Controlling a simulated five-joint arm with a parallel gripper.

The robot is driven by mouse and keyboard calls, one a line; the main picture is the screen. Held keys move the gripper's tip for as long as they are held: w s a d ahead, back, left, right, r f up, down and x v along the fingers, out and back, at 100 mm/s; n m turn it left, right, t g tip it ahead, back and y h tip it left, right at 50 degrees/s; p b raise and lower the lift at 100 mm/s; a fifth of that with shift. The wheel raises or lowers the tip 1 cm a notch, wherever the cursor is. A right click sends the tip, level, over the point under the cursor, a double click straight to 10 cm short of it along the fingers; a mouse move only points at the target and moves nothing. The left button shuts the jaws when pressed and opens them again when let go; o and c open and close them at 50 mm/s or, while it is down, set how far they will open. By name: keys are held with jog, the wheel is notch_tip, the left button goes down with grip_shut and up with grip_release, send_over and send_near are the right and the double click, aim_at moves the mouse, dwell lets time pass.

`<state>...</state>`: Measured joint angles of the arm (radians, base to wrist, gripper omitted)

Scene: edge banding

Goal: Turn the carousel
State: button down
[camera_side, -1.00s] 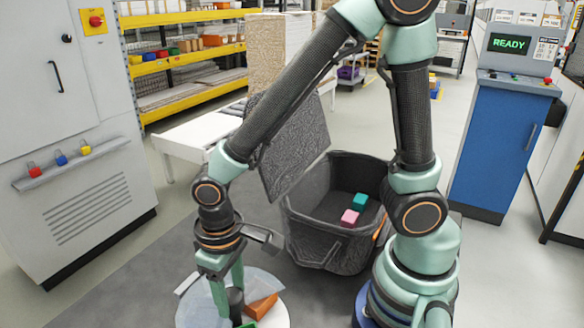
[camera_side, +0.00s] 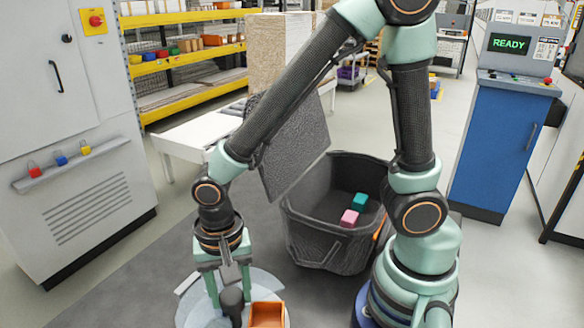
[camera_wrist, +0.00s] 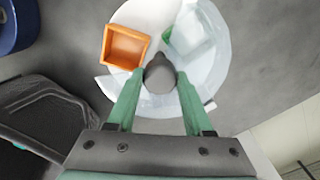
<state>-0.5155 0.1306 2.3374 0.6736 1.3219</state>
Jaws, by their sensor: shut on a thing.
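The carousel is a round white disc (camera_side: 262,283) low in the side view, cut off by the bottom edge. It also shows in the wrist view (camera_wrist: 140,16). A dark grey rounded knob (camera_wrist: 160,76) stands at its middle. My gripper (camera_side: 231,299) points down over the disc, with a green finger on each side of the knob, shut on it. An open orange box (camera_wrist: 124,47) sits on the disc beside the knob. A pale translucent cover (camera_wrist: 205,60) lies over another part of the disc, and what is under it is unclear.
A black bin (camera_side: 322,240) holding a pink block (camera_side: 349,218) and a teal block (camera_side: 360,201) stands behind the disc, with a dark panel (camera_side: 296,150) leaning beside it. A grey cabinet (camera_side: 75,190) is at left, a blue console (camera_side: 497,150) at right.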

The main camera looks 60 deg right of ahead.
jog(key=m, duration=0.4)
jog(key=shift+m, duration=0.4)
jog(key=m, duration=0.4)
jog(key=shift+m, duration=0.3)
jog(key=m, duration=0.4)
jog(key=shift+m, duration=2.5)
jog(key=shift+c, duration=1.4)
grip_release()
jog(key=shift+r, duration=0.1)
